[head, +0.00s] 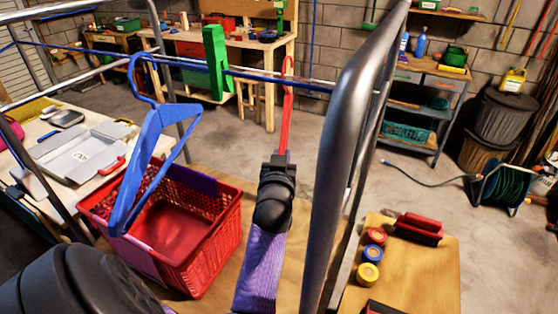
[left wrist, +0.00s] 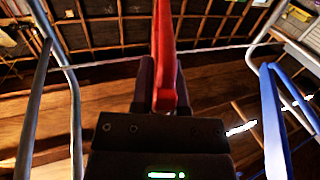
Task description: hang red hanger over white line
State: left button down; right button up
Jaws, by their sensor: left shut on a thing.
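My left gripper (head: 277,158) is shut on the red hanger (head: 288,110), which stands up from the jaws, seen nearly edge-on. Its top reaches the height of the white line (head: 255,74), and I cannot tell whether the hook is over the line. In the left wrist view, the red hanger (left wrist: 164,50) rises from between the fingers (left wrist: 162,85) and crosses in front of the line (left wrist: 215,49). My right gripper is not in view.
A thick metal rack bar (head: 345,130) rises close to the right of my left arm. A red basket (head: 215,240) stands below left. A wooden surface with tape rolls (head: 369,274) lies lower right.

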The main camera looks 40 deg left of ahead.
pick_arm(q)
jog(key=shift+w+a+f+b, duration=0.15)
jog(key=shift+w+f+b, duration=0.25)
jog(key=shift+f+b, duration=0.35)
jog(key=shift+w+a+f+b, duration=0.1)
jog(key=shift+w+f+b, duration=0.35)
jog(key=shift+f+b, duration=0.25)
jog(key=shift+w+a+f+b, duration=0.15)
jog(key=shift+w+f+b, duration=0.25)
jog(key=shift+f+b, duration=0.35)
jog(key=c, duration=0.5)
grip_release()
jog(key=shift+c, duration=0.2)
